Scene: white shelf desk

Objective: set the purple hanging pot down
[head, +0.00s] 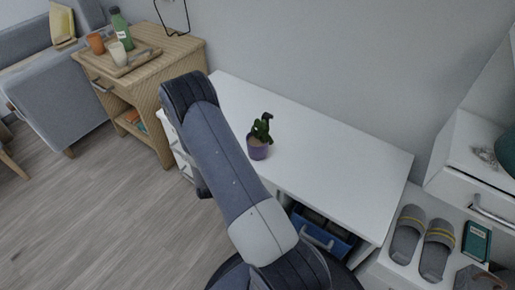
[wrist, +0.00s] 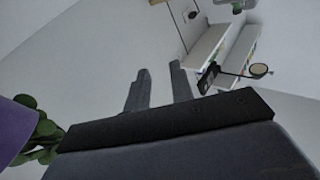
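The purple hanging pot (head: 257,151) holds a dark green plant. In the head view it appears to stand upright on the white desk (head: 335,160), just right of my arm. The pot also shows in the wrist view (wrist: 14,128), cut off at the left edge, with its leaves beside my gripper. My gripper (wrist: 160,68) has its two fingers apart with nothing between them. The pot is off to the side of the fingers, not between them. In the head view my gripper is hidden behind my arm.
A wooden cabinet (head: 190,52) with a tray (head: 133,62), bottle and cups stands left of the desk. A blue bin (head: 322,234) sits under the desktop. Slippers (head: 406,236) and a teal book (head: 476,241) lie at the right. The desktop right of the pot is clear.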

